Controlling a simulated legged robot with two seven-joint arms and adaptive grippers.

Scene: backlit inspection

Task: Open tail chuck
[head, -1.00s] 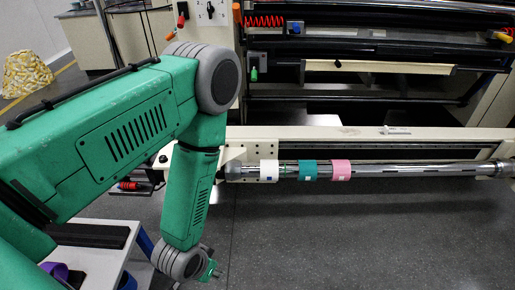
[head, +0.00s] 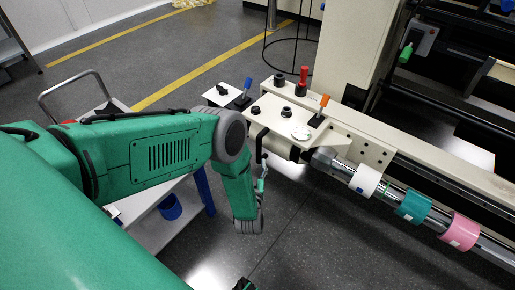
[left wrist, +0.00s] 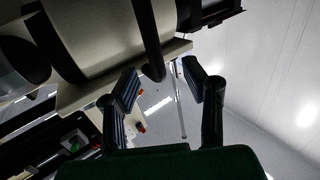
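The tail chuck (head: 322,159) is a metal fitting at the near end of the shaft, beside a cream housing with a top plate (head: 268,108). A black bent handle (head: 259,140) hangs at the housing's left side. In the left wrist view a dark bar (left wrist: 148,38), seemingly this handle, comes down between the finger ends. My left gripper (head: 262,178) is just below the handle in the head view. In the left wrist view its two ridged fingers (left wrist: 160,78) are spread apart, and nothing is clamped. Contact with the bar cannot be told.
The shaft carries white (head: 364,180), teal (head: 413,207) and pink (head: 459,231) rolls. A cart (head: 160,210) is behind my left arm. Floor below the gripper is clear.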

